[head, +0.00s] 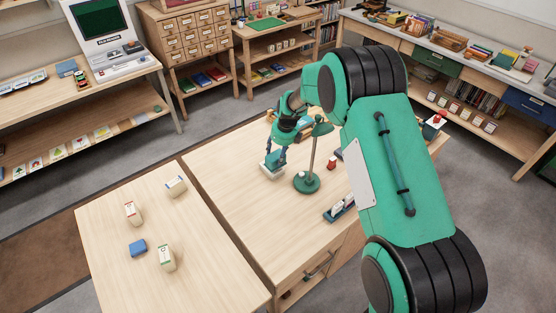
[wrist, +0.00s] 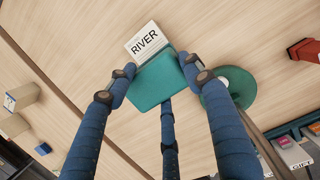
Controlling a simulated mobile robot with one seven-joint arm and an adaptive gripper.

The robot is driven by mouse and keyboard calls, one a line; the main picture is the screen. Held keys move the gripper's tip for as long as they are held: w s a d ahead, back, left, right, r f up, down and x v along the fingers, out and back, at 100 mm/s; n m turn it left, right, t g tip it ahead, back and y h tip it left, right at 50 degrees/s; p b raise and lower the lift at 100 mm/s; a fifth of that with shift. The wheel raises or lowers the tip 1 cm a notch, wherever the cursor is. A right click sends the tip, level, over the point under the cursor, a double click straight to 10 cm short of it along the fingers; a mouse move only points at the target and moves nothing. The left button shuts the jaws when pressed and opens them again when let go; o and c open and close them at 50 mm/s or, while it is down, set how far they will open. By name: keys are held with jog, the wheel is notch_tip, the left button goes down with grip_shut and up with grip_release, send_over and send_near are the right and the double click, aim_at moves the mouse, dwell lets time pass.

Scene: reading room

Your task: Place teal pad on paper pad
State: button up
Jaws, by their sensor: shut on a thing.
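The teal pad (wrist: 166,84) is held between the blue fingers of my gripper (wrist: 158,72). A white paper pad with the word RIVER (wrist: 146,42) shows just beyond it in the wrist view, and the teal pad covers its near part. I cannot tell whether the two pads touch. In the head view my gripper (head: 275,162) points down at the white paper pad (head: 270,173) on the wooden table (head: 225,165). The teal pad is hard to make out there.
A green desk lamp (head: 306,182) stands close to the right of my gripper; its round base (wrist: 238,88) also shows in the wrist view. The left table holds small boxes and a blue block (head: 138,248).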

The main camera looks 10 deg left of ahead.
aim_at(282, 165)
jog(key=shift+s+d+x, duration=0.1)
jog(key=shift+d+x, duration=0.05)
jog(key=shift+x, duration=0.65)
jog(key=shift+s+d+x, duration=0.1)
jog(key=shift+x, duration=0.65)
jog(key=shift+f, duration=0.15)
jog(key=o, duration=1.8)
jog(key=p+v, duration=0.1)
jog(key=v, duration=1.1)
